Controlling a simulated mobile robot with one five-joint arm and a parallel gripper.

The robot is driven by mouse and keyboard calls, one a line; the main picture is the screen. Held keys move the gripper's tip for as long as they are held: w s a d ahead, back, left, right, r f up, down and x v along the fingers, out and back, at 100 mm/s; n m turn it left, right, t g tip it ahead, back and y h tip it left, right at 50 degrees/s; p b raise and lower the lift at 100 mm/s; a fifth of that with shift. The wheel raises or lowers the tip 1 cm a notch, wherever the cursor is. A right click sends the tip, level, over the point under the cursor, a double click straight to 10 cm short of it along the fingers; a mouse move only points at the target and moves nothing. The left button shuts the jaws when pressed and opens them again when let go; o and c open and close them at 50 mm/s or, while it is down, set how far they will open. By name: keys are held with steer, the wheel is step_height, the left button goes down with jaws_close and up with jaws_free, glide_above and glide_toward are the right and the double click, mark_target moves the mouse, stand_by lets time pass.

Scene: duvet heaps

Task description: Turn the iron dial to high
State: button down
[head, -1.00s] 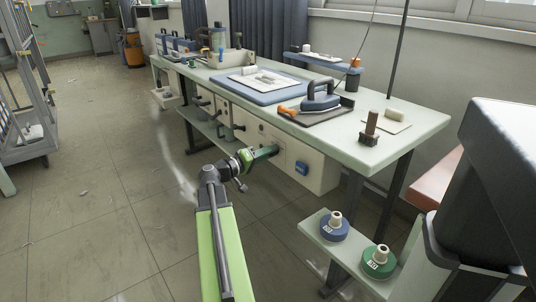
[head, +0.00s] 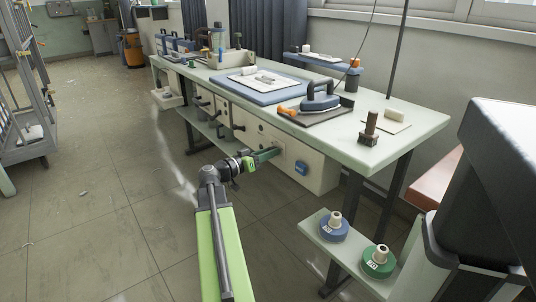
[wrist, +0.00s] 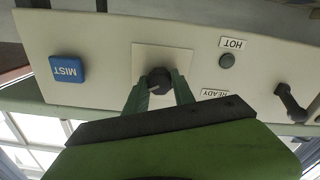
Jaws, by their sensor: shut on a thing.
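The iron dial (wrist: 158,80) is a dark round knob with a pale pointer mark, on a square cream plate (wrist: 180,60) of the control panel. My gripper (wrist: 160,92) is shut on the dial, with one green finger on each side of it in the wrist view. In the head view my gripper (head: 272,152) reaches the front of the cream panel (head: 318,172) under the table, and its fingers hide the dial there. I cannot read any scale marks around the dial.
A blue MIST button (wrist: 67,69) is left of the dial. A HOT label (wrist: 233,43), a READY label (wrist: 215,93) and a dark lever (wrist: 290,102) are to the right. The table (head: 415,125) holding an iron (head: 320,103) is above. Open floor is left.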

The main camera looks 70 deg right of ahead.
steer(key=shift+w, duration=0.15)
stand_by(0.3)
steer(key=c, duration=1.3)
jaws_free()
steer(key=shift+o, duration=1.2)
steer(key=v, duration=1.7)
steer(key=shift+a, duration=0.2)
steer(key=shift+f, duration=0.1)
